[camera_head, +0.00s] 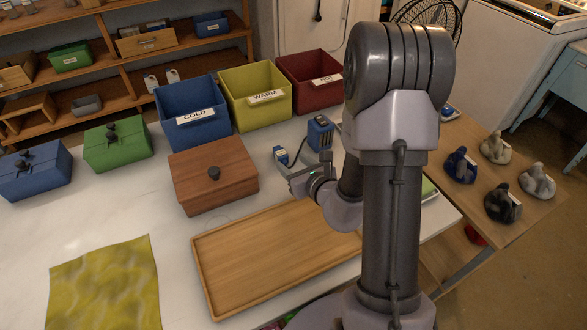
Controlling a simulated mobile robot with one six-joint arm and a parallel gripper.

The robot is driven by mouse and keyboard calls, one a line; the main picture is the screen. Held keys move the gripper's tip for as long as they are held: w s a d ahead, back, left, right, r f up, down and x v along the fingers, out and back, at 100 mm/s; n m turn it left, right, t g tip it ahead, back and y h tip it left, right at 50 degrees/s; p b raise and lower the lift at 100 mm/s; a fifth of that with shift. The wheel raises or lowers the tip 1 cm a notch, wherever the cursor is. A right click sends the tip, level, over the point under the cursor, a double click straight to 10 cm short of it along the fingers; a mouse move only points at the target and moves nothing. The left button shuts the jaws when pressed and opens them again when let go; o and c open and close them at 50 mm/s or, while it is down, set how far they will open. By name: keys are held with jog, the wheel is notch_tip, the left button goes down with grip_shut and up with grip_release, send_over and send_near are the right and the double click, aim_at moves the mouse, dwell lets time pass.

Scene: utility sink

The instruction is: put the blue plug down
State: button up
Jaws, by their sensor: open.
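A small blue piece with a pale face, which looks like the blue plug (281,155), is at the tips of my gripper (287,168), above the white table behind the wooden tray. My gripper is open. The view is too small to tell whether the fingers touch the plug or whether it rests on the table. A larger blue block with dark slots (320,133) stands just behind and to the right of my gripper. My arm hides the area to the right.
A wooden tray (215,275) lies empty in front. A lidded brown box (214,180) is left of my gripper. Bins marked COLD (193,110), WARM (257,95) and HOT (313,82) stand behind. A yellow cloth (105,285) lies left; bare table surrounds it.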

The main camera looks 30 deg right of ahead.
jog(key=a+r+n+y, duration=0.6)
jog(key=a+r, duration=0.3)
jog(key=a, duration=0.2)
jog(key=s+a+r+n+g+y, duration=0.4)
jog(key=s+a+r+n+g, duration=0.3)
jog(key=s+a+n, duration=0.5)
jog(key=s+n+g+h, duration=0.3)
jog(key=s+n+h, duration=0.1)
jog(key=s+n, duration=0.55)
jog(key=s+d+r+n+t+h, duration=0.2)
jog(key=d+n+h, duration=0.1)
jog(key=d, duration=0.4)
jog(key=shift+s+d+r+n+h, duration=0.3)
jog(key=shift+s+r+n+h, duration=0.05)
jog(key=shift+h, duration=0.35)
jog(key=shift+d, duration=0.15)
